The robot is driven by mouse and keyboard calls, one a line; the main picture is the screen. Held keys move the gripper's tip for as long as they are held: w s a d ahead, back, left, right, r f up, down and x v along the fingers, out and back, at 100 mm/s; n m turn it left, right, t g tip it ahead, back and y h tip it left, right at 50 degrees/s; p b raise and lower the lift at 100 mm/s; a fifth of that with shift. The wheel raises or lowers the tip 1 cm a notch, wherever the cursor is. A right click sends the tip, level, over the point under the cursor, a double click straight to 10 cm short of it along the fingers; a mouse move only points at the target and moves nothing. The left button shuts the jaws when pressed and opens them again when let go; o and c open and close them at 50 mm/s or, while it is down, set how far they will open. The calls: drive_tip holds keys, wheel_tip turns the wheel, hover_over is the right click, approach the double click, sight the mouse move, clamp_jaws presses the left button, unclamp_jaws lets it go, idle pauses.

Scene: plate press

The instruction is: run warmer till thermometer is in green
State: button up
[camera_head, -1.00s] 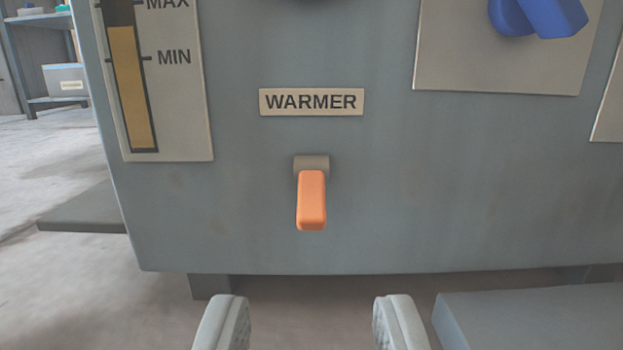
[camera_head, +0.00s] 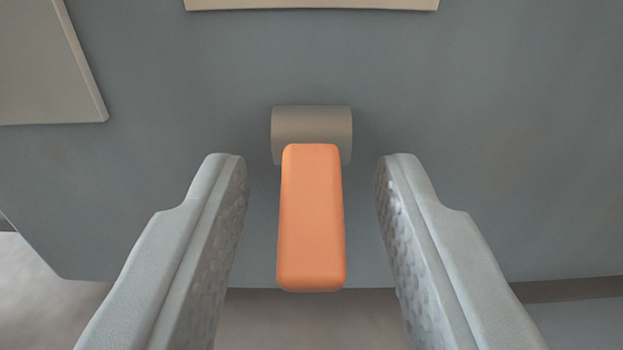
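The warmer's orange lever (camera_head: 311,220) hangs downward from a short brown-grey pivot (camera_head: 311,130) on the grey machine panel. My gripper (camera_head: 311,185) is open, with one finger on each side of the lever. A gap shows between each finger and the lever, so neither touches it. The lower edge of the tan label plate (camera_head: 312,4) shows at the top; its lettering is out of view. The thermometer is not in view now.
The grey panel (camera_head: 480,150) fills most of the view. A beige plate (camera_head: 45,65) is on it at the upper left. Floor (camera_head: 40,300) shows below the panel's lower edge, and a grey surface (camera_head: 580,322) lies at the lower right.

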clamp_jaws()
drive_tip(key=shift+s+r+g, duration=0.1)
drive_tip(key=shift+r+g, duration=0.15)
drive_tip(key=shift+g, duration=0.5)
drive_tip(key=shift+r+g, duration=0.25)
drive_tip(key=shift+g, duration=0.5)
drive_tip(key=shift+r+g, duration=0.3)
drive_tip(key=shift+g, duration=0.9)
